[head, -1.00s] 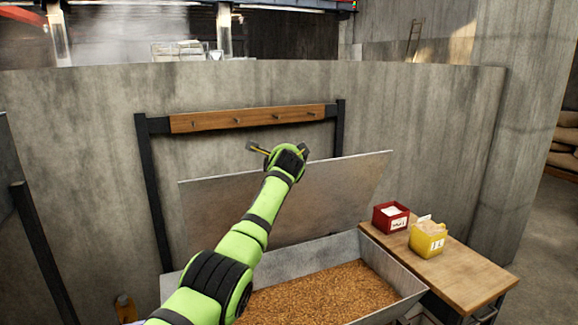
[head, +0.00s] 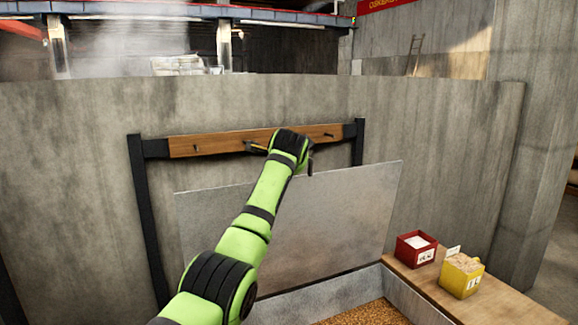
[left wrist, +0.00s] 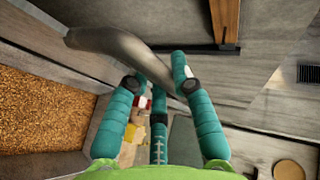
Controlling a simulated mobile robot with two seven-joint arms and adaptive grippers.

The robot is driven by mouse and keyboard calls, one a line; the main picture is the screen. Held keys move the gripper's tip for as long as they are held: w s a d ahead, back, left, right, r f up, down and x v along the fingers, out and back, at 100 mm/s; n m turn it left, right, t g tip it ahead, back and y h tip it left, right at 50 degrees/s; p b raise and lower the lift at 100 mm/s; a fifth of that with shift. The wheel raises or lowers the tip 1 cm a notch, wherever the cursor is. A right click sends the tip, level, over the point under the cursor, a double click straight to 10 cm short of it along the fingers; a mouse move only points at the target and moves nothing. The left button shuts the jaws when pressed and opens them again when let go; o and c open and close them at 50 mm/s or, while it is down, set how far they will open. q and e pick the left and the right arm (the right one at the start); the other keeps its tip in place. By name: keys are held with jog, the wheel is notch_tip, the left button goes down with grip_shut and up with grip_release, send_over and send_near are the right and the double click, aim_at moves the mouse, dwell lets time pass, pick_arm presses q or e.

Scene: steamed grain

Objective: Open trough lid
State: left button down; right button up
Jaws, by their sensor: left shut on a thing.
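The trough lid (head: 335,225) is a flat grey metal panel. It stands steeply raised at the back of the trough (head: 325,296), close to the concrete wall. The trough is open and holds brown grain (head: 372,314), which also shows at the left of the left wrist view (left wrist: 40,95). My left gripper (head: 303,158) is at the lid's top edge. In the left wrist view its teal fingers (left wrist: 158,88) close on a curved grey metal handle (left wrist: 105,42). The handle is mostly hidden by my arm in the head view. My right gripper is not in view.
A wooden rail with hooks (head: 210,144) on black posts stands just behind the lid and my gripper. A red box (head: 416,248) and a yellow box (head: 461,276) sit on a wooden table (head: 500,302) at the right. A concrete wall (head: 80,150) closes the back.

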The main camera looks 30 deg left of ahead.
pick_arm(q)
jog(key=shift+r, duration=0.4)
jog(key=c, duration=1)
grip_release()
jog(key=shift+c, duration=0.2)
jog(key=shift+s+d, duration=0.1)
jog(key=shift+s+d, duration=0.1)
jog(key=shift+d, duration=0.05)
jog(key=v, duration=1.1)
jog(key=shift+s, duration=0.35)
jog(key=shift+d, duration=0.1)
